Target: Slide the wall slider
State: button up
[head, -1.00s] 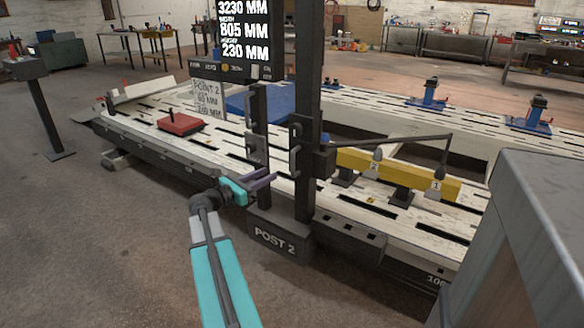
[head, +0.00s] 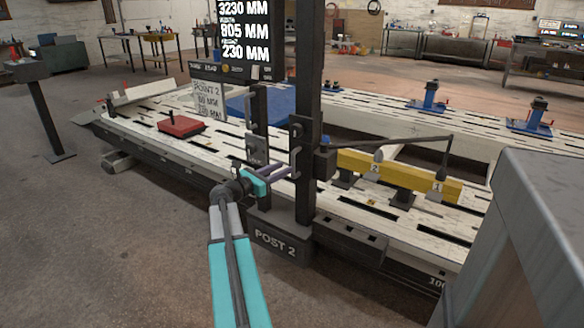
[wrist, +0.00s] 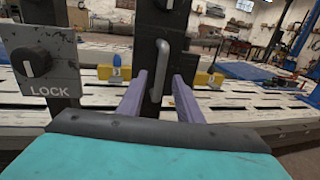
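The slider is a dark carriage (head: 301,130) on the tall dark post marked POST 2. A grey C-shaped handle (head: 296,160) sits on its near face; the handle (wrist: 159,70) also shows upright in the wrist view. My gripper (head: 285,171) has two purple fingers and is at the handle's height in the head view. In the wrist view my gripper (wrist: 159,78) is open, with one finger on each side of the handle. The fingers look apart from the bar; how deep they reach around it is unclear.
A grey plate marked LOCK (wrist: 45,75) with a black knob stands left of the handle. A measuring arm (head: 395,140) reaches from the carriage over a yellow beam (head: 400,177). A metal cabinet (head: 530,230) fills the right foreground.

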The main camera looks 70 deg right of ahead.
aim_at(293, 174)
jog(key=shift+b+x, duration=0.45)
jog(key=shift+x, duration=2.7)
grip_shut()
